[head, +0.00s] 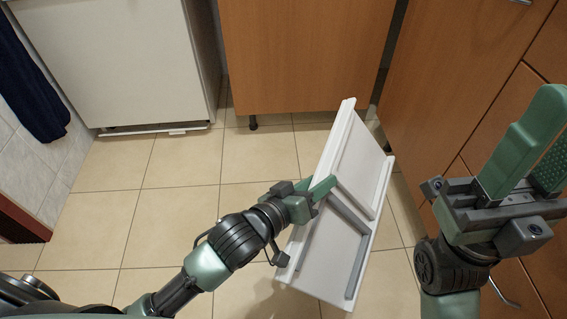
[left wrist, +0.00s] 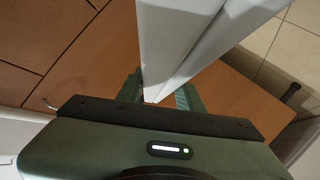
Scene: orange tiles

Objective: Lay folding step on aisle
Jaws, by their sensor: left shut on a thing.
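The folding step (head: 368,170) is a white, flat, folded piece with grey strips, held tilted above the floor in the middle right of the head view. My left gripper (head: 316,190) is shut on its left edge. In the left wrist view the white panels of the step (left wrist: 195,35) run up from between the fingers of my left gripper (left wrist: 158,97). My right gripper (head: 525,150) is raised at the right of the head view, empty, with its fingers apart and one ribbed pad showing. The tiled aisle floor (head: 175,215) lies below the step.
A white appliance (head: 120,60) stands at the back left, and a wooden cabinet (head: 305,55) at the back middle. Wooden drawers (head: 470,70) line the right side. A dark blue cloth (head: 28,85) hangs at the left wall. The tiles left of the step are clear.

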